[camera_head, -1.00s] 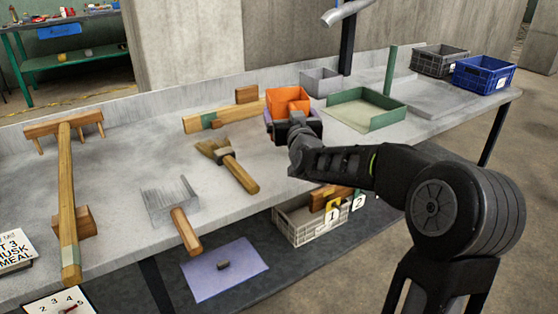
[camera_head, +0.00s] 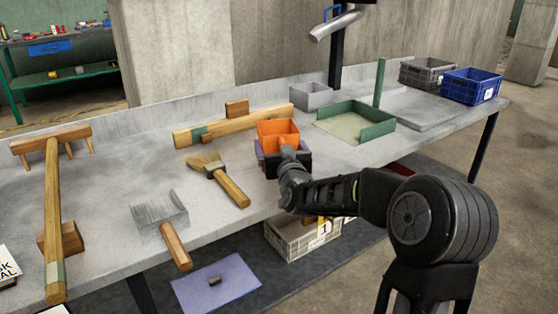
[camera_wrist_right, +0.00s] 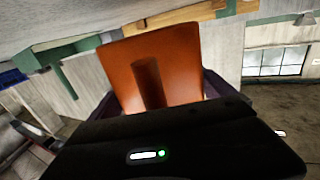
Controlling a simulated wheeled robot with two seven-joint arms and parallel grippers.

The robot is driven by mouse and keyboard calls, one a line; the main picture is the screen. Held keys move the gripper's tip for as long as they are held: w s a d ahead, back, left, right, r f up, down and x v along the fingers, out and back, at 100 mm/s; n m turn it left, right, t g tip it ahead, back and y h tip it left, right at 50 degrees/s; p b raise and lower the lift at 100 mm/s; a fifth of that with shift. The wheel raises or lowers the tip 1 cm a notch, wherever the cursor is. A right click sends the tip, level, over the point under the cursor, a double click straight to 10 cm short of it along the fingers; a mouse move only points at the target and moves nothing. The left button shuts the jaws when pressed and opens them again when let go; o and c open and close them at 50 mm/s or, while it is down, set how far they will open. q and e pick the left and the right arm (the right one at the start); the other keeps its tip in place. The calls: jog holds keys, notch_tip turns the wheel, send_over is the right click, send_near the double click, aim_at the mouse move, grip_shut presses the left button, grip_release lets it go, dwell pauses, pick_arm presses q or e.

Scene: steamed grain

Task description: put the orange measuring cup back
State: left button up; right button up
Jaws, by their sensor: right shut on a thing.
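The orange measuring cup (camera_head: 277,128) is a square-sided cup near the middle of the bench, towards its front edge. My right gripper (camera_head: 288,162) is shut on it from the near side. In the right wrist view the cup (camera_wrist_right: 190,62) stands tilted just ahead of the gripper (camera_wrist_right: 160,108), with a bar-like orange handle running towards it. Dark purple parts flank the cup; I cannot tell whether they are fingers or another container. Whether the cup touches the bench is hidden. My left gripper is not in view.
A green tray (camera_head: 378,132) and a grey box (camera_head: 312,95) stand behind to the right. A brush (camera_head: 228,185), a comb-like tool (camera_head: 172,240) and a wooden beam (camera_head: 235,124) lie left. A crate (camera_head: 290,240) sits below. Blue (camera_head: 470,88) and grey crates stand far right.

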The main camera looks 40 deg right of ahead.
notch_tip(320, 180, down, 4)
jog(key=shift+f+b, duration=0.1)
jog(key=shift+b, duration=0.3)
jog(key=shift+f, duration=0.2)
jog(key=o, duration=1.8)
jog(key=shift+c, duration=0.2)
jog(key=shift+r, duration=0.25)
jog(key=v, duration=1.2)
jog(key=shift+p, duration=0.4)
jog(key=shift+f, duration=0.1)
